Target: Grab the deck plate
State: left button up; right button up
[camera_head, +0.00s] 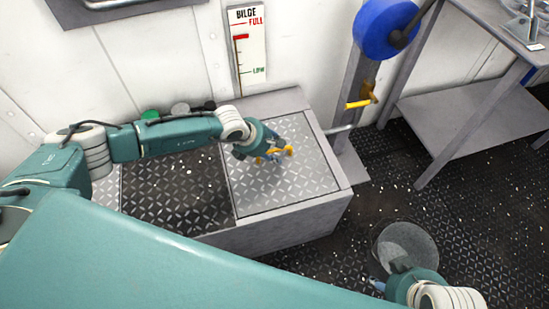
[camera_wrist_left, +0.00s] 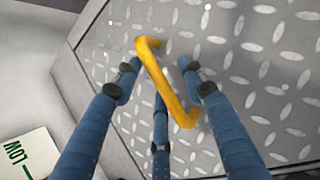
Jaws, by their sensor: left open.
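The deck plate (camera_head: 300,180) is a light grey diamond-tread panel lying flat on the right part of a low grey box. A yellow handle (camera_head: 287,151) stands on it. My left gripper (camera_head: 268,156) is just at the handle, over the plate. In the left wrist view, the plate (camera_wrist_left: 235,75) fills most of the picture. The handle (camera_wrist_left: 168,88) runs slantwise between the spread blue fingers of my left gripper (camera_wrist_left: 160,68), which are open and not closed on it. My right gripper (camera_head: 382,284) is low at the bottom right, mostly hidden by its own wrist.
Left of the plate is a dark tread-patterned area (camera_head: 175,190) of the box. A bilge gauge (camera_head: 250,45) is on the wall behind. A blue wheel (camera_head: 385,27) and a yellow lever (camera_head: 360,103) are to the right. A see-through round container (camera_head: 405,245) stands near my right gripper.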

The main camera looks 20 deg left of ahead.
pick_arm(q)
grip_shut()
jog(key=shift+r, duration=0.1)
jog(key=shift+r, duration=0.1)
